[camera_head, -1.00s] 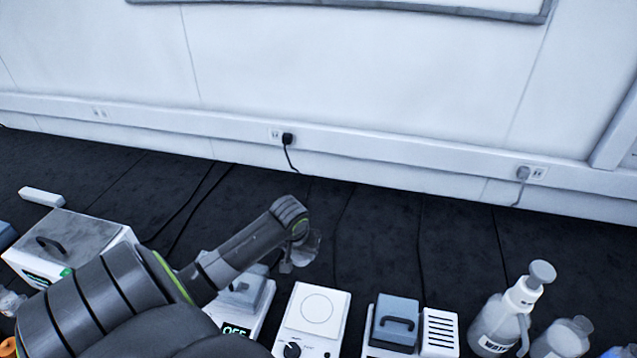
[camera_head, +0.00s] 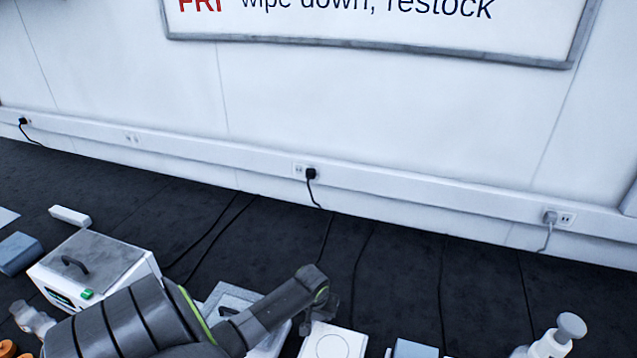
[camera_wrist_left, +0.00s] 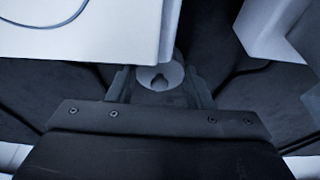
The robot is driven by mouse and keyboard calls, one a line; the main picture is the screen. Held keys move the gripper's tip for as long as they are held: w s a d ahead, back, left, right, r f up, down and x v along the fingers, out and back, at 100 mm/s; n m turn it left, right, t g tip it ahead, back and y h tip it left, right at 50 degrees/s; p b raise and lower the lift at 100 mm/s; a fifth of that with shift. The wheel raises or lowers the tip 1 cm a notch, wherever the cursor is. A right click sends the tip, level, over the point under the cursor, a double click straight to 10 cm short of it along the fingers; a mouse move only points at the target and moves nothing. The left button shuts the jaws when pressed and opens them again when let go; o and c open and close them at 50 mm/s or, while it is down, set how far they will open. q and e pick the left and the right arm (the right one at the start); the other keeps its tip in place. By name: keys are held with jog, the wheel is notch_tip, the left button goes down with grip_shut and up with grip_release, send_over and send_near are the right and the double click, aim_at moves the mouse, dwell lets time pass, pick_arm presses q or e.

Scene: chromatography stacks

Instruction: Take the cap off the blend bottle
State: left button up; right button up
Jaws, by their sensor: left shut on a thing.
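My left arm comes in from the left in the head view. Its gripper (camera_head: 332,308) is small and partly hidden there behind my wrist. In the left wrist view the two fingers of this gripper (camera_wrist_left: 160,84) are closed on the sides of a round, pale grey thing (camera_wrist_left: 148,74). The thing has a dark drop-shaped mark in its middle. I cannot tell whether it is the cap or part of a bottle. No bottle can be identified as the blend bottle. My right gripper is not in view.
A white device with a ringed top (camera_head: 335,345) stands close by the left gripper. A white box with a grey handled lid (camera_head: 95,262) stands at the left. A white pump bottle (camera_head: 548,346) is at the lower right. The dark bench behind these is mostly clear, with cables.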

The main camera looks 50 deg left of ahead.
pick_arm(q)
jog(key=shift+f, duration=0.1)
jog(key=o, duration=1.1)
jog(key=v, duration=1.2)
jog(key=shift+a, duration=0.1)
